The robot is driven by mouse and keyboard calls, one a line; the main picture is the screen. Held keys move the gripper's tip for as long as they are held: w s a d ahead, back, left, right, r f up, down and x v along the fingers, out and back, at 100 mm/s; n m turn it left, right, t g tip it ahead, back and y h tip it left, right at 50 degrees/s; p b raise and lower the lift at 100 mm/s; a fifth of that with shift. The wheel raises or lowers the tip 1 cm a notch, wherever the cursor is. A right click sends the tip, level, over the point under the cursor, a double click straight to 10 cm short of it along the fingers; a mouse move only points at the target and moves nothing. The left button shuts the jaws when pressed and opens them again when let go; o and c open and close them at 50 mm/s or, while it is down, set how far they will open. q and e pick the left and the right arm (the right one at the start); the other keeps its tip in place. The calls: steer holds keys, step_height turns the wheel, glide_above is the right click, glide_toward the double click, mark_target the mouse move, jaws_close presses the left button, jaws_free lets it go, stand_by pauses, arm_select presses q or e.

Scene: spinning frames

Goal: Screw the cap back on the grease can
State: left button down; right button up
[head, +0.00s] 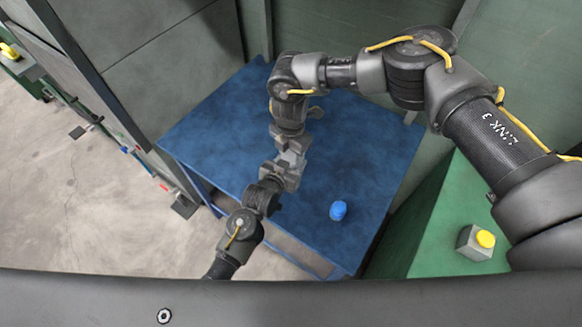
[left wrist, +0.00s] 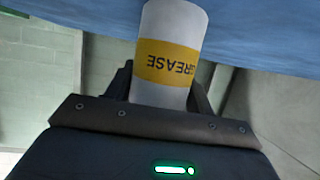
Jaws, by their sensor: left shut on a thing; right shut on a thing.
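The grease can (left wrist: 168,75) is white with a yellow band, and its lettering is upside down in the left wrist view. In the head view it is a small pale shape (head: 291,160) between my two grippers, above the blue table. My left gripper (head: 281,172) is shut on it from the front. My right gripper (head: 290,142) comes down from behind and is shut at the can's other end; its fingers hide that end. A ribbed blue cap (head: 338,210) sits apart on the table, right of the grippers.
The blue table (head: 215,135) is otherwise clear. A green surface at the right carries a box with a yellow button (head: 485,239). Green-grey panels stand behind and left of the table. Concrete floor lies at the left.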

steer(key=m, duration=0.4)
steer(key=shift+m, duration=0.4)
steer(key=o, duration=1.1)
steer(key=shift+r, duration=0.1)
steer(key=shift+r, duration=2.15)
steer(key=shift+c, duration=0.4)
